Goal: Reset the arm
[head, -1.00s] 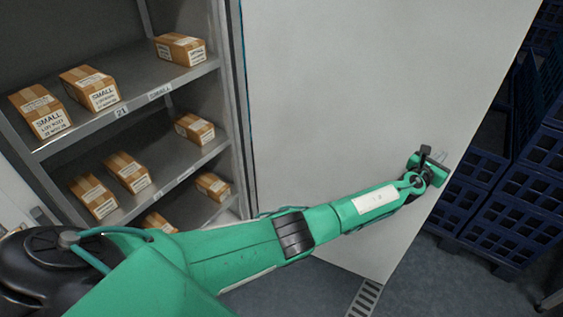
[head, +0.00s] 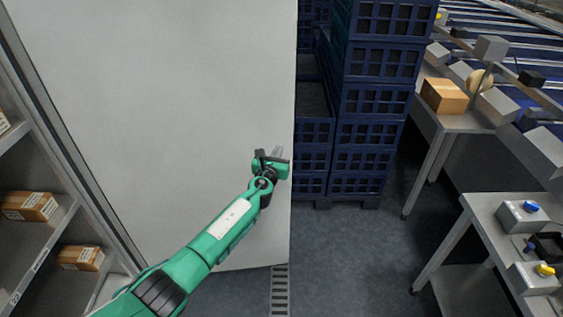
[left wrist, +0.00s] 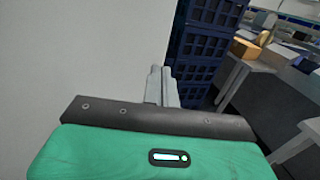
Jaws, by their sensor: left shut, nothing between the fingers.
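My left arm (head: 215,240) is green and reaches out from the bottom left in the head view. My left gripper (head: 278,152) is shut and empty, in front of the pale cabinet door (head: 170,110) near the door's free edge. I cannot tell whether it touches the door. In the left wrist view the two grey fingers (left wrist: 162,84) are together with nothing between them, and the door (left wrist: 75,55) fills the left side. My right gripper is in neither view.
Shelves with small cartons (head: 82,257) stand at the left. Stacked blue crates (head: 372,100) stand beyond the door edge. At the right are a table with a brown box (head: 444,95) and a bench with button boxes (head: 522,216). The floor (head: 350,255) between is clear.

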